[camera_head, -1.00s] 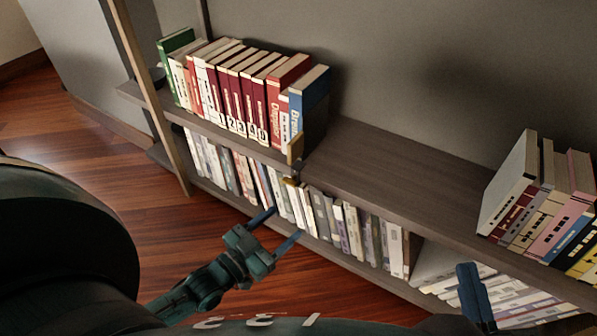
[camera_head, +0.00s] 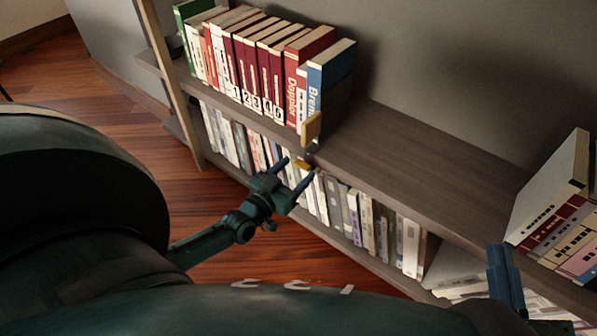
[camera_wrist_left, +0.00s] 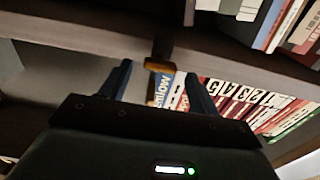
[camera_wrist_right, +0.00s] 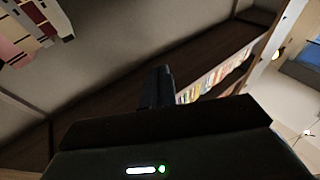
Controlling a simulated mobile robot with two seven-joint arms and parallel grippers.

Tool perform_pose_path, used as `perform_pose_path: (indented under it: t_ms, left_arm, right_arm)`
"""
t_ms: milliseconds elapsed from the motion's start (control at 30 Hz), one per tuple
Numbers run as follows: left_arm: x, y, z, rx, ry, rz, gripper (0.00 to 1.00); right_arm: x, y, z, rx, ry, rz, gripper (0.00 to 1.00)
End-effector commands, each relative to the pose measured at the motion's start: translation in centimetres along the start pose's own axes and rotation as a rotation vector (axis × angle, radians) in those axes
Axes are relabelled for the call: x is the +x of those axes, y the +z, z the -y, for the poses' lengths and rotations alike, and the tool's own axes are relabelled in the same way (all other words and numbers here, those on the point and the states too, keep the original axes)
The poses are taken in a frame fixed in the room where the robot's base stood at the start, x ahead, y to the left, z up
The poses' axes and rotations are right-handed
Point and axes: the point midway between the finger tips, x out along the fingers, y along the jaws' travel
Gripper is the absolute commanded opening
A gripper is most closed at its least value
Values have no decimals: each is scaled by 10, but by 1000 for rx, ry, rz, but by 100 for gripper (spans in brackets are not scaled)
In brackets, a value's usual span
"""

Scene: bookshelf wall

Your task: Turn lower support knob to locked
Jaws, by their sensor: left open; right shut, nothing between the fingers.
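In the left wrist view a yellow-brown knob (camera_wrist_left: 160,66) on a dark mount shows between the finger tips. My left gripper (camera_head: 297,169) is open, with its two fingers reaching to either side of the lower knob. I cannot tell whether they touch it. My right gripper (camera_head: 503,262) is shut and empty at the lower right, in front of the shelf; its closed fingers also show in the right wrist view (camera_wrist_right: 156,86).
Red, white and blue books (camera_head: 262,70) stand on the upper board behind the tan piece. More books (camera_head: 370,222) line the lower shelf close to my left gripper. The upper board (camera_head: 420,165) is bare in the middle. Leaning books (camera_head: 550,205) stand at right.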

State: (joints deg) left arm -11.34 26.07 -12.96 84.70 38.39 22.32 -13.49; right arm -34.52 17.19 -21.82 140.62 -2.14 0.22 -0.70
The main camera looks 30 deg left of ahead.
Motion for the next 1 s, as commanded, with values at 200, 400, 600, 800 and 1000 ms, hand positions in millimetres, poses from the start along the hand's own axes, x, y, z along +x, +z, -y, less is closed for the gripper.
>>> perform_pose_path:
  t_ms: [200,400,600,800,1000]
  left_arm:
    - [17,0,0,0,1,0,62]
    - [18,0,0,0,1,2,62]
    - [18,0,0,0,1,1,53]
    - [18,0,0,0,1,1,36]
    - [18,0,0,0,1,1,20]
  right_arm:
    - [2,-2,1,2,-11,-17,0]
    - [2,-5,1,2,-15,-25,0]
    - [2,-5,1,1,-15,-25,0]
    - [2,-3,1,2,-14,-21,0]
    - [2,-1,1,6,-9,-19,0]
